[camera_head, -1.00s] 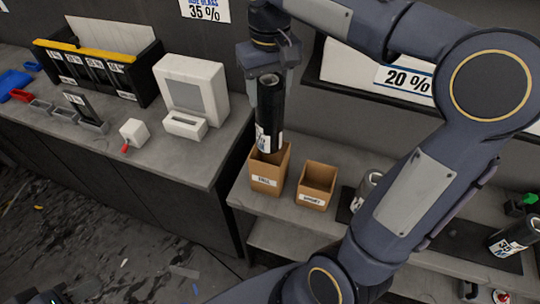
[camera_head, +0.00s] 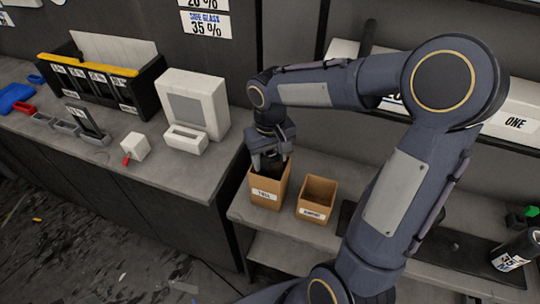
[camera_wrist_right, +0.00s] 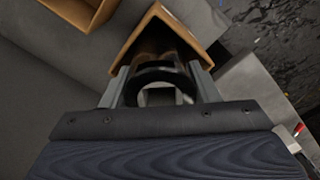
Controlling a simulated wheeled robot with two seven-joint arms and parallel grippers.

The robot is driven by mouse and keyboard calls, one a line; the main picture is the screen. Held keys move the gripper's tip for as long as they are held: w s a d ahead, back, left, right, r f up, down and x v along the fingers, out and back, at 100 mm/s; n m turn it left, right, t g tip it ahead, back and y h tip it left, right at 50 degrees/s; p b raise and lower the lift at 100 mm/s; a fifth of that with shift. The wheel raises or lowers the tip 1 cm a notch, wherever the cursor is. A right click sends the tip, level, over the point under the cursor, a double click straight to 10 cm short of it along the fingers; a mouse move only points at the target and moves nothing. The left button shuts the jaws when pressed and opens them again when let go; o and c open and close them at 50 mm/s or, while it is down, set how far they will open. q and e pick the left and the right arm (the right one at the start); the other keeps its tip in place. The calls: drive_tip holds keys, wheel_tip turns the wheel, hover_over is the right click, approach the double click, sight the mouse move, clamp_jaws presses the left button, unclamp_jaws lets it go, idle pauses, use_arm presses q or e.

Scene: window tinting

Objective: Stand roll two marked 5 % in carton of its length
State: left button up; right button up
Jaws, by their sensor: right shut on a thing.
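My right gripper (camera_head: 270,162) points down over the left cardboard carton (camera_head: 266,198), shut on a dark roll. The carton stands on the shelf with a white label whose word is too small to read surely. The roll (camera_wrist_right: 160,77) shows in the right wrist view as a dark ring between the fingers, inside the carton's rim (camera_wrist_right: 200,42). Most of the roll is hidden by the carton and the gripper. Its mark cannot be read now, and whether it touches the carton's bottom cannot be seen. My left gripper is not in view.
A second, empty carton (camera_head: 317,202) stands just to the right.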

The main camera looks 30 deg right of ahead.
drive_tip(key=shift+f, duration=0.2)
drive_tip(key=o, duration=1.3)
drive_tip(key=shift+r, duration=0.1)
wheel_tip(320, 180, up, 11)
drive_tip(key=s+a+f+t+y, duration=0.1)
drive_tip(key=s+t, duration=0.1)
drive_tip(key=s, duration=0.3)
drive_tip(key=s+a+f+t+y, duration=0.1)
drive_tip(key=s+f, duration=0.1)
drive_tip(key=s, duration=0.4)
drive_tip(key=s+a+f+t+y, duration=0.1)
drive_tip(key=s+a+f+t, duration=0.1)
drive_tip(key=s, duration=0.4)
drive_tip(key=shift+a+f+m+t+y, duration=0.1)
drive_tip(key=shift+m+t+y, duration=0.2)
drive_tip(key=shift+m+y, duration=0.1)
